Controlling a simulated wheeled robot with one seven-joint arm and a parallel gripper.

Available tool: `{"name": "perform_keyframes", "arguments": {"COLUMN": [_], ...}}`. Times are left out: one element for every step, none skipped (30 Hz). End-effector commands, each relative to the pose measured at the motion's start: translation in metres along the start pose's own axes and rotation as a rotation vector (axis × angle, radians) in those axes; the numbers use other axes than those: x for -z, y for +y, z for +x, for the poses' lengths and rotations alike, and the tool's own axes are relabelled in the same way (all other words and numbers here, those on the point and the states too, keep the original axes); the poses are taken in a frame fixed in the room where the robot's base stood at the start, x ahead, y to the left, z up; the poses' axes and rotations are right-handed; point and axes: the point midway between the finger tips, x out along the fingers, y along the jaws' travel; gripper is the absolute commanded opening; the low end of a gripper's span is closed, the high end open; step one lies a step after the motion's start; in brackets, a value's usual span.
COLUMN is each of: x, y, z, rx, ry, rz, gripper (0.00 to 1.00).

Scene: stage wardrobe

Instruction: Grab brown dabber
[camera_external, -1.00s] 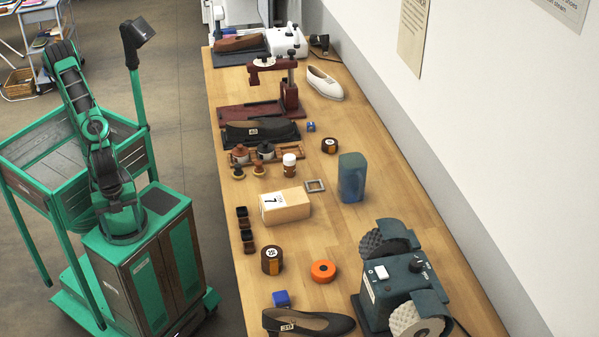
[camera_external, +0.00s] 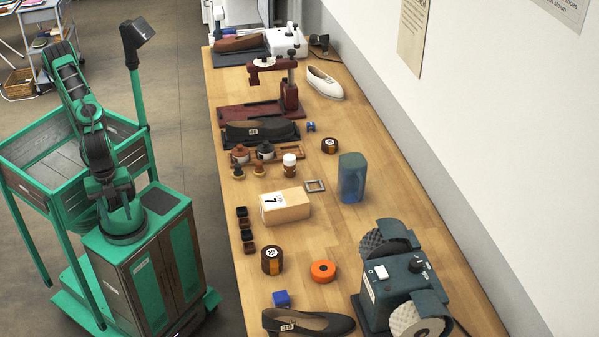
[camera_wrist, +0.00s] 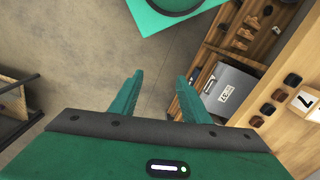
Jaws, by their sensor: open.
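The right one, orange-brown, looks like the brown dabber (camera_external: 258,169); the left one is a darker dabber (camera_external: 238,171). They are small here, so the colours are hard to judge. Neither can be made out in the wrist view. My gripper (camera_wrist: 158,77) is open and empty, its two green fingers apart above the floor. In the external view my arm is folded above my base, left of the bench and well away from the dabbers; the gripper is hard to pick out there.
A bench grinder (camera_external: 400,285) occupies the near right.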

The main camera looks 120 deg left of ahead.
Motion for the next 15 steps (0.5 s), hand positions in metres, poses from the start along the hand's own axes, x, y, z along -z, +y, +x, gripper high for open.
{"name": "perform_keyframes", "arguments": {"x": [0.001, 0.005, 0.009, 0.012, 0.015, 0.019, 0.022, 0.025, 0.029, 0.032, 0.035, 0.040, 0.043, 0.046, 0.050], "y": [-0.001, -0.006, -0.011, -0.015, -0.019, -0.025, -0.029, -0.035, -0.042, -0.047, -0.053, -0.062, -0.069, -0.077, -0.089], "z": [-0.010, -0.006, -0.005, -0.004, -0.003, -0.002, -0.001, 0.000, 0.001, 0.003, 0.004, 0.006, 0.007, 0.009, 0.012], "rx": [0.000, -0.003, -0.003, -0.003, -0.002, -0.001, 0.000, 0.002, 0.005, 0.007, 0.011, 0.016, 0.020, 0.026, 0.036], "ry": [0.003, 0.000, 0.000, 0.001, 0.004, 0.005, 0.006, 0.008, 0.009, 0.009, 0.011, 0.013, 0.014, 0.014, 0.016], "rz": [-0.004, -0.037, -0.074, -0.103, -0.129, -0.168, -0.199, -0.230, -0.275, -0.308, -0.345, -0.398, -0.438, -0.483, -0.547], "gripper": [0.43, 0.43, 0.43, 0.43, 0.43, 0.43, 0.43, 0.43, 0.43, 0.43, 0.43, 0.43, 0.43, 0.43, 0.43]}}
